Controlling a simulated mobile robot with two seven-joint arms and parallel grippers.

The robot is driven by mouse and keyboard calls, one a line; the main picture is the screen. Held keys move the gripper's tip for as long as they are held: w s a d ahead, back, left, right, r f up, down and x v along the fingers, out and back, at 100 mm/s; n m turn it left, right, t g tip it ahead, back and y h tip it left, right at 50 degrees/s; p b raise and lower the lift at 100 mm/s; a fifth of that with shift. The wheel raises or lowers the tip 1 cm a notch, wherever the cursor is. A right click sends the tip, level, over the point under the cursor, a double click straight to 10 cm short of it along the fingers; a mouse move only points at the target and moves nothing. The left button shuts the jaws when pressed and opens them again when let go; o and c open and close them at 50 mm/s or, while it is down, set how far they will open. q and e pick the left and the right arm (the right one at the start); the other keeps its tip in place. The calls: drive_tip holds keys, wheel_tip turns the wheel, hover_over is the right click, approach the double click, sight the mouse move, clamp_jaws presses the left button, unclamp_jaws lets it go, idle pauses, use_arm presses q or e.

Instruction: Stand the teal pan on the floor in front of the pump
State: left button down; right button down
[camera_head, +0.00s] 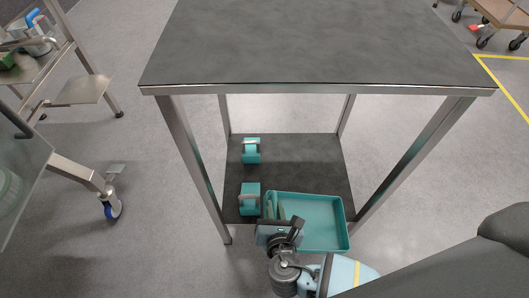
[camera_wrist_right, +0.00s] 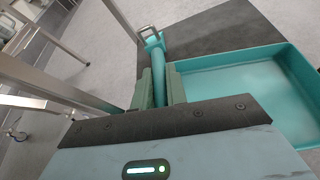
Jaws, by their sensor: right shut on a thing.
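The teal pan (camera_head: 318,222) is a shallow rectangular tray at the front right of the table's dark lower shelf (camera_head: 300,160). Its near end extends past the shelf's front edge. I cannot tell whether it rests on the shelf or is slightly raised. My right gripper (camera_head: 279,215) is shut on the pan's left wall. In the right wrist view the fingers (camera_wrist_right: 161,88) pinch that wall, with the pan's floor (camera_wrist_right: 240,90) to the right. The pan looks empty and roughly level. I cannot pick out a pump for certain. My left gripper is not in view.
Two teal objects with grey handles, one farther back (camera_head: 251,150) and one nearer (camera_head: 249,199), stand left of the pan. The grey tabletop (camera_head: 310,40) is above, on metal legs. A wheeled cart (camera_head: 80,90) stands left. Grey floor (camera_head: 170,230) is clear at front left.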

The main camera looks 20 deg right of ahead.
drive_tip(key=s+a+r+n+y, duration=0.1)
drive_tip(key=a+r, duration=0.1)
drive_tip(key=r, duration=1.2)
drive_tip(key=s+a+r+n+y, duration=0.1)
drive_tip(key=s+a+r, duration=0.1)
drive_tip(key=r, duration=1.2)
drive_tip(key=shift+a+y, duration=0.3)
drive_tip(key=shift+a, duration=0.3)
drive_tip(key=shift+f, duration=0.1)
